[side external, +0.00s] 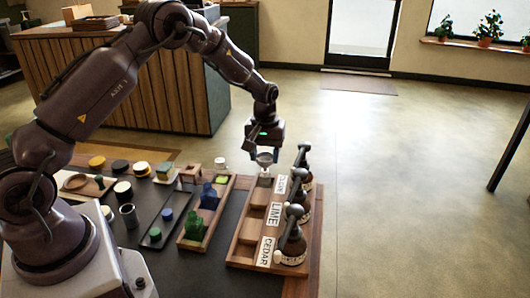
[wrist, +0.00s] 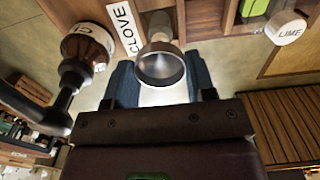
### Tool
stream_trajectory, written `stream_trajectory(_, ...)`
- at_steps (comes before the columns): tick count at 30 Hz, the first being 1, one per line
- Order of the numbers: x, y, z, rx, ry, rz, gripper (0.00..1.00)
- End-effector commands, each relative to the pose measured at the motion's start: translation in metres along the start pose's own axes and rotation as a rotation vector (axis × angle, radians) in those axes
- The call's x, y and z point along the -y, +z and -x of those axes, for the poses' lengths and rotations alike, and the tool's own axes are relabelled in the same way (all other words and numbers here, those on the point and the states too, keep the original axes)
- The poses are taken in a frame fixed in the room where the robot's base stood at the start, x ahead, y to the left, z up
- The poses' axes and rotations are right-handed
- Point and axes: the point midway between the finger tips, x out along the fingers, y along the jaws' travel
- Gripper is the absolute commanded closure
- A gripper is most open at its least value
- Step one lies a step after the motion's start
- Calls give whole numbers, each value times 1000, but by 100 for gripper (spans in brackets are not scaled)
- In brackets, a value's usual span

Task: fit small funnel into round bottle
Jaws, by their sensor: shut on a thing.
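My gripper (side external: 264,146) is shut on a small silver metal funnel and holds it over the far end of the label tray. The funnel (side external: 265,158) shows in the side external view just below the jaws. In the wrist view the funnel (wrist: 161,66) is between the two blue-grey fingers, wide mouth towards the camera. A pale shape (wrist: 157,27) lies just beyond its rim; I cannot tell whether it is a bottle neck or the funnel's stem. Amber round bottles with dark pumps stand along the tray's right side, one (side external: 291,250) by the CEDAR card, another (wrist: 90,42) by the CLOVE card.
The wooden label tray (side external: 235,253) carries CLOVE, LIME and CEDAR cards. A second wooden tray (side external: 190,244) holds blue and green items to its left. Jars and tins crowd the dark table's left; floor is clear at right.

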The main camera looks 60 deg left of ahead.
Motion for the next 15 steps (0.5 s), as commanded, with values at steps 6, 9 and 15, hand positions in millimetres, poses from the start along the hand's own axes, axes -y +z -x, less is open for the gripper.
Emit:
stream_trajectory(6, 0, 0, -3, 0, 0, 0, 65)
stream_trajectory(9, 0, 0, -5, 1, 0, 0, 65)
stream_trajectory(15, 0, 0, -6, 0, 0, 0, 65)
